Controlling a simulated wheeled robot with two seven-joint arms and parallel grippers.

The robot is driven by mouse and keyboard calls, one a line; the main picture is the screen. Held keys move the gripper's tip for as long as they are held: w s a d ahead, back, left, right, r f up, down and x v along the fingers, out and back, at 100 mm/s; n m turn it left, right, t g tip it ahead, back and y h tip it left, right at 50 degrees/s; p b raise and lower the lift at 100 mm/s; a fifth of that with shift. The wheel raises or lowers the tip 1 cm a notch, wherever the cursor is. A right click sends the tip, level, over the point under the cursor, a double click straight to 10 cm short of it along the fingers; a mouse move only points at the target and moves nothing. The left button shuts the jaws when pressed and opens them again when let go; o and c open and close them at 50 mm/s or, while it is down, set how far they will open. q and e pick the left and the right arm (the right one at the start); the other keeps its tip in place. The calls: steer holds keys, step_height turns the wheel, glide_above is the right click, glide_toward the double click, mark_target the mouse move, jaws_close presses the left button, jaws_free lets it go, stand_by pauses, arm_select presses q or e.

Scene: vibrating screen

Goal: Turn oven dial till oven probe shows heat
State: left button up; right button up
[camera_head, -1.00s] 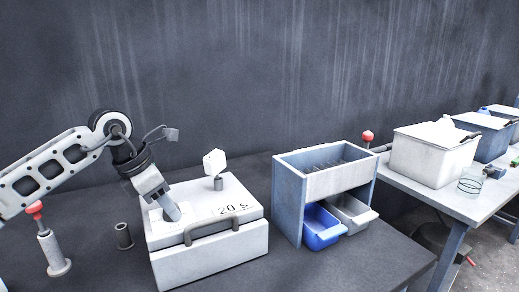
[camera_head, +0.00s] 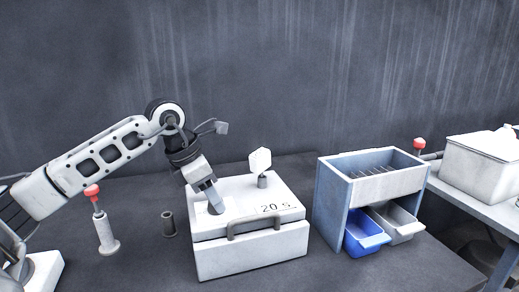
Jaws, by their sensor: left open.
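The oven (camera_head: 250,259) looks like a low white box with a front handle and "20 s" marked on its top. A white faceted knob-like piece on a short grey stem (camera_head: 261,163) stands at the back of its top; I cannot tell whether it is the dial or the probe. My left gripper (camera_head: 213,203) points down at the left part of the oven top, over a pale patch. It is open, but its fingers look close together and hide what lies beneath. I cannot tell whether it touches anything. No heat reading is legible. My right gripper is out of view.
A red-topped post (camera_head: 106,235) and a small dark cylinder (camera_head: 169,224) stand left of the oven. A blue-grey screen unit (camera_head: 331,208) with a blue bin (camera_head: 362,238) and a grey bin (camera_head: 399,230) stands to the right. A white box (camera_head: 481,170) sits on the far-right table.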

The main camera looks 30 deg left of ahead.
arm_select(q)
steer(key=shift+r+p, duration=2.15)
steer(key=shift+r, duration=0.55)
steer(key=shift+f, duration=0.1)
steer(key=o, duration=0.3)
steer(key=p+v, duration=0.2)
steer(key=v, duration=0.4)
steer(key=shift+p, duration=0.35)
steer(key=shift+s, duration=0.1)
